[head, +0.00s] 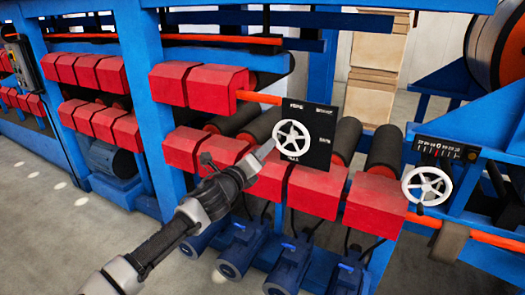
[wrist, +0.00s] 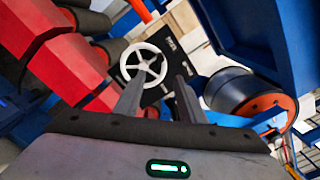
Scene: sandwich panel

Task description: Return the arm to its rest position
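My arm reaches up from the bottom left of the head view, and my gripper (head: 266,148) is in front of a black panel (head: 319,150) with a white handwheel (head: 292,140). In the wrist view my gripper (wrist: 158,92) has its two grey fingers apart, with nothing visible between them. The white handwheel (wrist: 143,66) shows beyond the fingertips, nearer the left finger.
Red blocks (head: 315,188) and dark rollers (head: 383,148) surround the panel on a blue frame. A second white handwheel (head: 428,186) stands at the right below a dial box (head: 447,149). Blue motors (head: 237,250) sit below. Open floor (head: 45,220) lies at the left.

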